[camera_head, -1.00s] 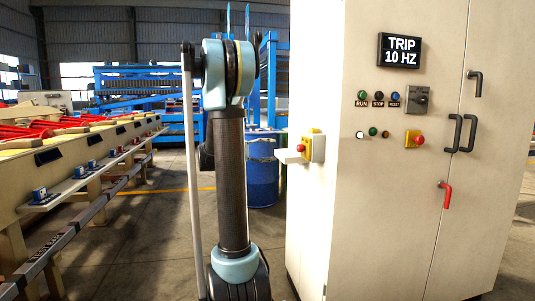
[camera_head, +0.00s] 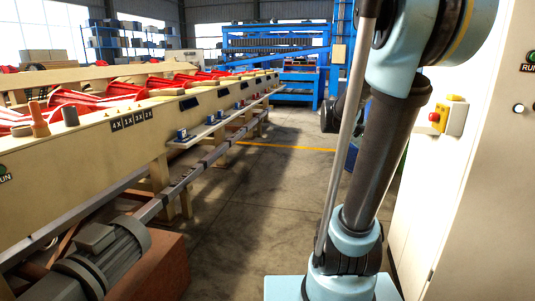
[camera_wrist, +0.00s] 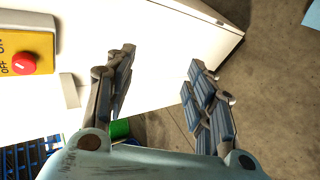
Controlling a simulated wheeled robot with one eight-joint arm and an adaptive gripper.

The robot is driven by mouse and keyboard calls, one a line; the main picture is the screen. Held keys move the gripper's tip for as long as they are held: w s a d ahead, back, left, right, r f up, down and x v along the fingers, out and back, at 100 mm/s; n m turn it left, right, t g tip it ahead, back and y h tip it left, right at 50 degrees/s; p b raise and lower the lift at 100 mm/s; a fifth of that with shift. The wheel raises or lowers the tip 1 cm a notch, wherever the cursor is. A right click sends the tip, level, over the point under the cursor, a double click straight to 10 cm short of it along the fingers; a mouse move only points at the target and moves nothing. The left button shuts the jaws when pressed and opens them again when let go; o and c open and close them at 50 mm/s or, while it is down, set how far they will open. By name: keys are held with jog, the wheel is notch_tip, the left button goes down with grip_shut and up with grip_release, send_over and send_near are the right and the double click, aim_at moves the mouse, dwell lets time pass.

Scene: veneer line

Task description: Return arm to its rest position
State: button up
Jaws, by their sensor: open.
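My arm stands upright on the right side of the head view, close to the control cabinet (camera_head: 482,190). My gripper (camera_wrist: 158,78) shows in the wrist view with its two fingers spread apart and nothing between them. The cabinet's pale side and the concrete floor (camera_wrist: 275,110) lie beyond the fingers. In the head view the gripper's fingers are hidden behind the arm.
A yellow box with a red stop button (camera_head: 434,117) sticks out of the cabinet side; it also shows in the wrist view (camera_wrist: 24,64). A long cream conveyor line (camera_head: 90,150) with a grey motor (camera_head: 105,255) runs along the left. Open floor (camera_head: 250,200) lies between.

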jog(key=s+a+f+t+y, duration=0.1)
jog(key=s+a+f+y, duration=0.4)
jog(key=a, duration=0.6)
jog(key=s+a+f+t+y, duration=0.1)
jog(key=s+a+f+y, duration=0.4)
jog(key=s+a+f, duration=0.4)
notch_tip(320, 180, down, 3)
jog(key=shift+a+r+t+y, duration=0.15)
jog(key=shift+a+t+y, duration=0.2)
jog(key=shift+a, duration=0.5)
jog(key=shift+s, duration=0.1)
jog(key=c, duration=0.4)
jog(key=shift+d, duration=0.1)
